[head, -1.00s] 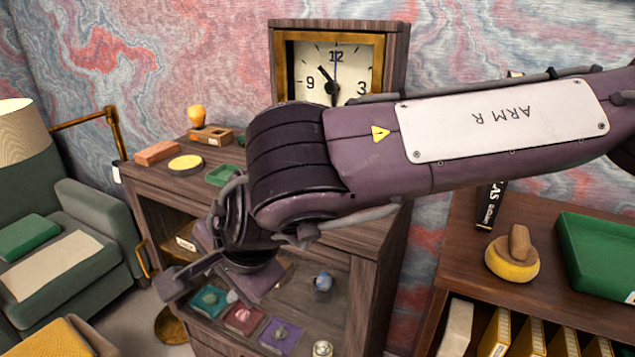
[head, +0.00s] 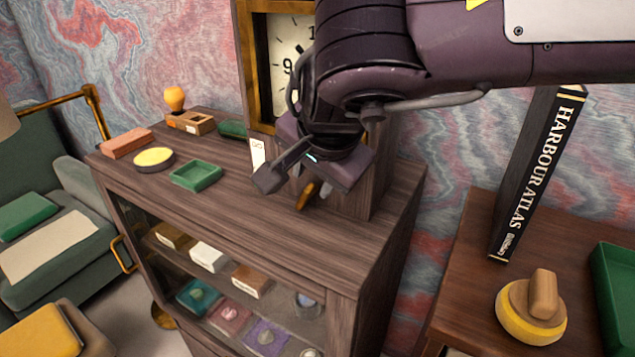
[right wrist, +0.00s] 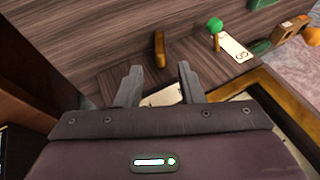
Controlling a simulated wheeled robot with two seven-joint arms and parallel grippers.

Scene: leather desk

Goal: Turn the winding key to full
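The clock (head: 289,40) stands on the wooden cabinet, its dial partly hidden behind my right arm. A small orange-brown piece, which looks like the winding key (head: 307,195), shows low at the clock's front, just below my right gripper (head: 294,184). In the right wrist view the key (right wrist: 160,48) is upright in the picture, just beyond the gap between the two fingertips (right wrist: 158,75). The fingers are apart and empty, and the key appears clear of both. The clock's gilt frame (right wrist: 285,118) runs along the lower right there. My left gripper is out of view.
A white card (head: 257,152) stands at the clock's left; a green ball (right wrist: 215,25) shows beside it in the wrist view. A green tray (head: 196,174), yellow-topped disc (head: 154,158) and red block (head: 126,143) lie on the cabinet (head: 215,235). Its front right top is bare.

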